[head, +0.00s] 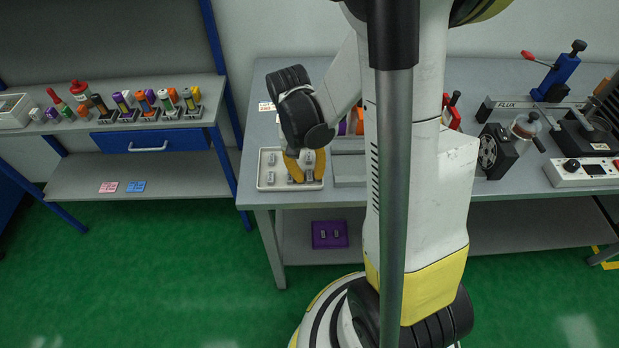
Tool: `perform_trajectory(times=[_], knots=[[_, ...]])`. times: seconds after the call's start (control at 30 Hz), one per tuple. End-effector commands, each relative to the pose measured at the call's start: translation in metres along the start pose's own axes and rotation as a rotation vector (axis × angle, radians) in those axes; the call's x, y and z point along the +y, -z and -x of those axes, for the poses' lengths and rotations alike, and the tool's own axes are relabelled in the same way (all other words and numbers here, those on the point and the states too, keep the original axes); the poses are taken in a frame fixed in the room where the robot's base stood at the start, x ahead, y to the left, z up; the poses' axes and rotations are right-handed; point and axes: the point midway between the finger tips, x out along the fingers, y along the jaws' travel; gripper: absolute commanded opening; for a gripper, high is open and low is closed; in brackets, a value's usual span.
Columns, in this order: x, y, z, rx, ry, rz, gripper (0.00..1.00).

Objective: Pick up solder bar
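A white tray (262,170) sits at the left front corner of the grey workbench and holds several small grey bars, which look like the solder bars. One grey bar (271,159) lies at the tray's back left, and another grey bar (270,177) at its front left. My gripper (307,178) points down over the right half of the tray. Its two yellow-orange fingers are apart, with grey bars (308,158) showing between them. Whether a finger touches a bar is too small to tell.
Purple and orange spools (344,127) stand right of the tray, partly hidden by my arm. A purple bin (330,234) with small grey pieces is on the lower shelf. A blue-framed rack (215,85) stands left. Tools and a white control box (585,172) fill the bench's right side.

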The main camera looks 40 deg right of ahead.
Motion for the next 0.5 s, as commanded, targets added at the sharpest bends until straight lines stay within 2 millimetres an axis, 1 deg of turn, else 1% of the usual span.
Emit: perform_trajectory(times=[0.03, 0.07, 0.1, 0.13, 0.5], knots=[[0.0002, -0.0001, 0.0007, 0.000, 0.000, 0.000, 0.21], [0.0002, -0.0001, 0.0008, 0.000, 0.000, 0.000, 0.14], [0.0002, -0.0001, 0.0008, 0.000, 0.000, 0.000, 0.01], [0.0002, -0.0001, 0.0008, 0.000, 0.000, 0.000, 0.00], [0.0001, -0.0001, 0.0010, 0.000, 0.000, 0.000, 0.00]])
